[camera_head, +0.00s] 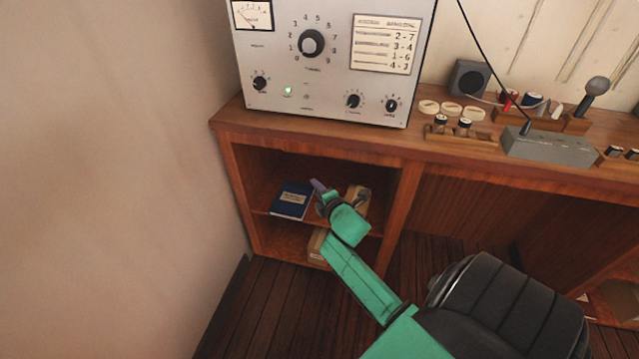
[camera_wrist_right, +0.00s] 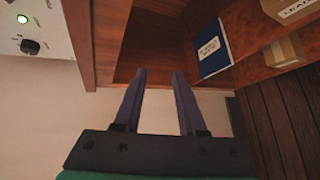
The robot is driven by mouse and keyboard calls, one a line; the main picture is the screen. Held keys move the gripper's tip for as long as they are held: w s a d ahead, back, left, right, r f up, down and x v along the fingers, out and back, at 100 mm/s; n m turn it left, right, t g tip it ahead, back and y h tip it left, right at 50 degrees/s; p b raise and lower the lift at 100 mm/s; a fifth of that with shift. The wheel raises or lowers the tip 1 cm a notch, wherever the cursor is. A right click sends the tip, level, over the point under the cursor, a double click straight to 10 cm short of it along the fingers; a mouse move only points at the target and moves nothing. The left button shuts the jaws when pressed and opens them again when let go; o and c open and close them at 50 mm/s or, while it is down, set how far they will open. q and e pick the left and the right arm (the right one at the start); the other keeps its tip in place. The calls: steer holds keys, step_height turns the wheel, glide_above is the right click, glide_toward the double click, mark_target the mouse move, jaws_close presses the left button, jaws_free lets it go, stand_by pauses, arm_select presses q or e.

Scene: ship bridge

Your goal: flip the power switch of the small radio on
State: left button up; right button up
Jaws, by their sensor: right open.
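A grey box with a long thin black antenna, which looks like the small radio (camera_head: 560,148), sits on the desk top at the right in the head view. Its power switch is too small to make out. My right gripper (camera_head: 320,188) is in front of the open shelf under the desk, well to the left of and below the grey box. In the right wrist view the two fingers of the right gripper (camera_wrist_right: 159,76) are apart with nothing between them. My left gripper is not in view.
A large grey panel (camera_head: 285,75) with dials and a lit green lamp stands on the wooden desk (camera_head: 330,140). A blue book (camera_head: 291,200) lies on the shelf. A black chair (camera_head: 510,310) stands at front right. Jars and a microphone (camera_head: 597,87) crowd the desk top.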

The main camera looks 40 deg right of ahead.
steer(key=s+a+f+m+g+y, duration=0.1)
steer(key=s+a+f+m+g, duration=0.1)
steer(key=f, duration=0.8)
steer(key=shift+s+f, duration=0.2)
steer(key=shift+s, duration=0.35)
steer(key=shift+a, duration=0.1)
steer(key=s+a+f+m+g+y, duration=0.1)
steer(key=s+a+f+m+g, duration=0.2)
steer(key=s+f, duration=0.7)
steer(key=s+a+f+m+g+y, duration=0.1)
steer(key=s+a+f+m+g, duration=0.25)
steer(key=s+f, duration=0.6)
steer(key=s+a+f+m+g, duration=0.2)
steer(key=s+f, duration=0.3)
steer(key=s, duration=0.4)
steer(key=s+a+f+m+g+y, duration=0.1)
steer(key=s+a+f+m+g, duration=0.1)
steer(key=s+f, duration=0.3)
steer(key=s+m, duration=0.1)
steer(key=s, duration=0.3)
steer(key=shift+s+a+f+m, duration=0.2)
steer(key=shift+a+f+m, duration=0.15)
steer(key=shift+f, duration=0.05)
